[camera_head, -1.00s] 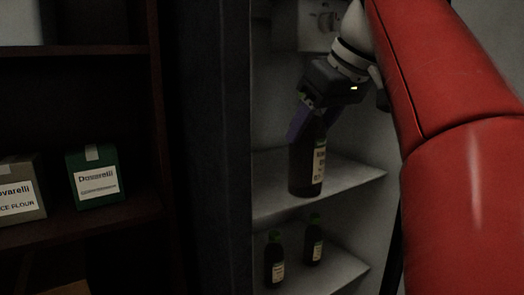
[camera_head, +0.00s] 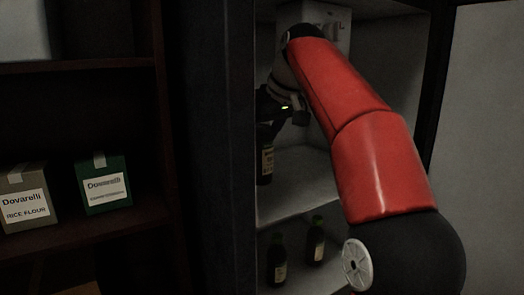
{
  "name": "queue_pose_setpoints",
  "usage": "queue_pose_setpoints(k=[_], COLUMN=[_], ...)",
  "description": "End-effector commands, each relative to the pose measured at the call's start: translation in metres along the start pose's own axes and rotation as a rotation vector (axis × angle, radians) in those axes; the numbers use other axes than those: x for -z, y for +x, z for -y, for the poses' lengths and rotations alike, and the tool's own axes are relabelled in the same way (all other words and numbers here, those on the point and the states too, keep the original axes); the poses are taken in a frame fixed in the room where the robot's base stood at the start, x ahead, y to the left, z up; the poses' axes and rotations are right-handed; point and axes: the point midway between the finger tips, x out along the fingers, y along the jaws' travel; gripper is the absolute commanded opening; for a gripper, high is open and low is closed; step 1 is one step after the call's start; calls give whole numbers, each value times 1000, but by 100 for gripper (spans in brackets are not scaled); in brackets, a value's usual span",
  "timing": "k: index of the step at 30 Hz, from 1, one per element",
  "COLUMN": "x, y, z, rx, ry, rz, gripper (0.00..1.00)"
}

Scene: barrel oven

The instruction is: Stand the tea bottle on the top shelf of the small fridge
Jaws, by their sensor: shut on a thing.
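The dark tea bottle (camera_head: 266,163) with a pale label is upright inside the small fridge (camera_head: 392,60), close to its left side. The fridge's left edge hides part of it. My gripper (camera_head: 268,122) is shut on the bottle's upper part, with its fingers mostly hidden in shadow and behind the edge. The bottle's base is at or just above the upper shelf (camera_head: 305,188); I cannot tell whether it touches.
Two small dark bottles with green caps, one at the left (camera_head: 277,259) and one at the right (camera_head: 316,240), stand on the shelf below. A grey box (camera_head: 327,22) is at the fridge's top. A dark cabinet at left holds a rice flour box (camera_head: 27,197) and a green box (camera_head: 102,184).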

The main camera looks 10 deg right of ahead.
Motion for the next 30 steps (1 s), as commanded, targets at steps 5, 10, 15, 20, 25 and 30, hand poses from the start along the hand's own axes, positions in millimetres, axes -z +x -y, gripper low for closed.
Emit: queue_pose_setpoints(k=[5,10,15,20,25,30], x=[-10,-23,-21,-21,-23,-23], y=[14,34,39,39,42,42], z=[0,0,-1,-1,-1,-1], rx=[-2,-3,-2,-2,-1,-1], ry=[0,1,0,0,0,0], rz=[-2,-2,-3,-3,-1,-1], gripper=[18,18,18,18,61,77])
